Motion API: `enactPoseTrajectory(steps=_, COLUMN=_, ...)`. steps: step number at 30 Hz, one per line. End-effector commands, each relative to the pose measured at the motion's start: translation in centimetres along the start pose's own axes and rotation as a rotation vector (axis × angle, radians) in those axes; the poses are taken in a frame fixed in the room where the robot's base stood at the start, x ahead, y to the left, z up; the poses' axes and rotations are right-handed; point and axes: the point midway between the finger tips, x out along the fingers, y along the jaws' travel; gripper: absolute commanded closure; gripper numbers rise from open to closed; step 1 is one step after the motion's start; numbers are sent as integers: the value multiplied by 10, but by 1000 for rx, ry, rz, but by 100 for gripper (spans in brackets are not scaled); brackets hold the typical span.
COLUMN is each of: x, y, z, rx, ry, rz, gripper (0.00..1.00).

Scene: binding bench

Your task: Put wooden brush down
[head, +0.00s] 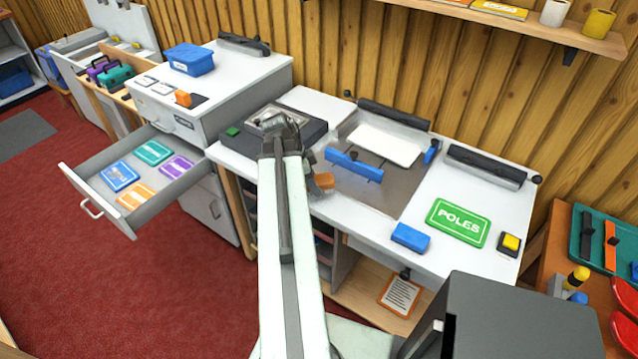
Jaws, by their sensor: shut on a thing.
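My arm reaches away from me over the white bench (460,222), and its wrist hides most of my gripper (312,168). A small orange-brown piece (323,181) shows just right of the wrist, at the gripper; it looks like part of the wooden brush. My gripper is shut on it. The rest of the brush is hidden behind my arm. I cannot tell whether the brush touches the bench top or is above it.
A grey plate with a blue bar (353,166) lies right of the gripper. Further right are a blue block (410,238), a green POLES sign (458,222) and a yellow button (511,243). A drawer (130,195) stands open at left. Bare white bench top lies between plate and sign.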

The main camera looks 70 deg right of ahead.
Motion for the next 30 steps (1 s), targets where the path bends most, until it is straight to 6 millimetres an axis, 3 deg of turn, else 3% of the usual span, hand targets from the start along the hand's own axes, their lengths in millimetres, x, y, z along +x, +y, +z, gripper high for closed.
enactPoseTrajectory(steps=1, x=15, y=0, z=4, rx=3, ry=0, rz=1, gripper=85)
enactPoseTrajectory(steps=15, x=21, y=0, z=0, rx=12, ry=0, rz=5, gripper=85)
enactPoseTrajectory(steps=16, x=20, y=0, z=0, rx=12, ry=0, rz=5, gripper=47)
enactPoseTrajectory(steps=18, x=20, y=0, z=-1, rx=12, ry=0, rz=5, gripper=31)
enactPoseTrajectory(steps=30, x=15, y=0, z=-3, rx=13, ry=0, rz=6, gripper=31)
